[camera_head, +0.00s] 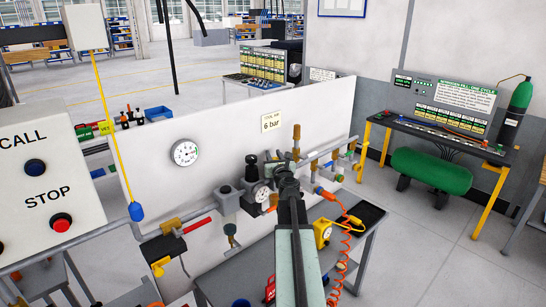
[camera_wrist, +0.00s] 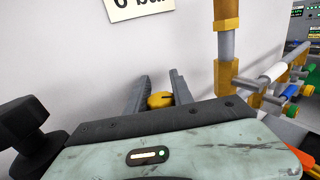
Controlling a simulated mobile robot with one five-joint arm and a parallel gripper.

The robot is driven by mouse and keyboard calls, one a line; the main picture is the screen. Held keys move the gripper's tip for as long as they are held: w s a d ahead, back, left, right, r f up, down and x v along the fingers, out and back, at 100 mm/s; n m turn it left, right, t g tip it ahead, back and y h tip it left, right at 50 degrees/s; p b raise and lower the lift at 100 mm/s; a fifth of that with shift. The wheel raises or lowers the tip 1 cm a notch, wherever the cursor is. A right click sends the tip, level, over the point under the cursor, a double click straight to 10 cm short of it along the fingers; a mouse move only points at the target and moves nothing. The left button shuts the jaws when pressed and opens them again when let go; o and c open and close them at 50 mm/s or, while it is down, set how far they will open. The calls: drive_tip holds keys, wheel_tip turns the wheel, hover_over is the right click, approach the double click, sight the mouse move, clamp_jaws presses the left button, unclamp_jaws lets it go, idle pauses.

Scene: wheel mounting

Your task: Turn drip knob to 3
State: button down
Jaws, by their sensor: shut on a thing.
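The drip knob (camera_wrist: 160,100) is a small yellow knob with a dark mark toward its right side. It sits between the two grey fingers of my gripper (camera_wrist: 161,89) in the wrist view, and the gripper is shut on it. In the head view my gripper (camera_head: 284,168) reaches the pipe assembly in front of the white panel (camera_head: 225,135) and hides the knob. I cannot read any scale or number at the knob.
A black-topped regulator (camera_head: 252,168) and a pressure gauge (camera_head: 262,192) stand just left of my gripper. A vertical pipe with brass fittings (camera_wrist: 226,45) rises close on the right. A "6 bar" sign (camera_head: 271,122) hangs above on the panel. An orange coiled hose (camera_head: 345,245) hangs at right.

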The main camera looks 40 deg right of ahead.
idle(0.4)
drive_tip(key=c, duration=1.4)
unclamp_jaws()
drive_tip(key=v, duration=0.7)
drive_tip(key=shift+s+a, duration=0.2)
drive_tip(key=shift+s, duration=0.1)
